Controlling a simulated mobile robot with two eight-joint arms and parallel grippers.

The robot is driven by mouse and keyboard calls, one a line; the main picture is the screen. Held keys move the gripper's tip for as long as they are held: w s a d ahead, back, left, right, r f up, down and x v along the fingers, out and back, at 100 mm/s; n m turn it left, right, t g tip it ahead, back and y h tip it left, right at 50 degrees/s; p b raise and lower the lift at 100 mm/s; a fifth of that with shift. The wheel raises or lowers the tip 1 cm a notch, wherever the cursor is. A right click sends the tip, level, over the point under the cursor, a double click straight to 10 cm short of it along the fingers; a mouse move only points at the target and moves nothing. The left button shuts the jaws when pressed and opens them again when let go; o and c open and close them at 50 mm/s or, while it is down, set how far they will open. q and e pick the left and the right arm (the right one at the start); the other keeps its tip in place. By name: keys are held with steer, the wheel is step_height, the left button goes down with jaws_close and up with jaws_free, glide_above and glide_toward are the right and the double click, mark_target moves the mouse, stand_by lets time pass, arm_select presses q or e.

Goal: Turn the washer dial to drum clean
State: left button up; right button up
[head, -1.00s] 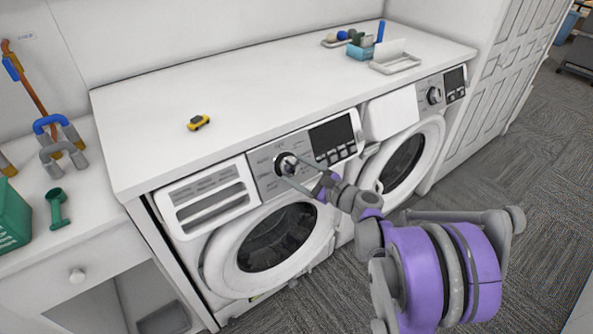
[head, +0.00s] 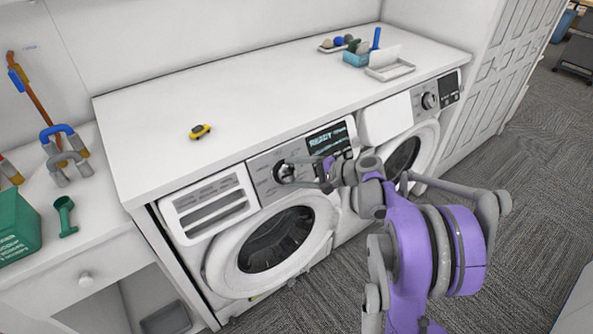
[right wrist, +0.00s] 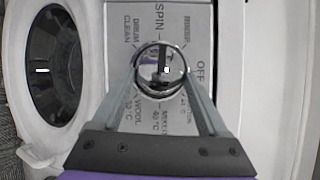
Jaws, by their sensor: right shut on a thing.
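The left washer (head: 214,264) has a round silver dial (head: 284,173) on its grey control panel, left of the display (head: 329,140). The display is lit and its text begins with "READY". My right gripper (head: 297,173) has its two thin fingers closed on the dial from the right. The right wrist view shows the fingers on either side of the dial (right wrist: 162,60). The drum clean label (right wrist: 132,34) is at the dial's upper left there, with spin above it and off to its right. I cannot tell for certain which label the dial points at. My left gripper is out of view.
A second washer (head: 424,140) stands to the right. The white counter (head: 240,95) above holds a yellow toy car (head: 200,131), a blue box (head: 355,59) and a white tray (head: 390,71). A green bin (head: 18,225) stands at the left. Carpet lies in front.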

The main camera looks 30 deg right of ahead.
steer(key=n+g+p, duration=0.1)
steer(key=n, duration=0.1)
steer(key=r+n+g+h+p, duration=0.1)
steer(key=n, duration=0.2)
steer(key=shift+w+a, duration=0.1)
steer(key=shift+w, duration=0.1)
steer(key=shift+w+a+r+n+g+h+p, duration=0.1)
steer(key=shift+n+g+h+p, duration=0.3)
steer(key=shift+n, duration=0.5)
steer(key=shift+a+n+g+h+p, duration=0.1)
steer(key=shift+n+g+h+p, duration=0.1)
steer(key=shift+n+h+p, duration=0.55)
steer(key=shift+n+y, duration=0.25)
steer(key=o, duration=1.3)
steer(key=shift+c, duration=0.2)
steer(key=v, duration=1.1)
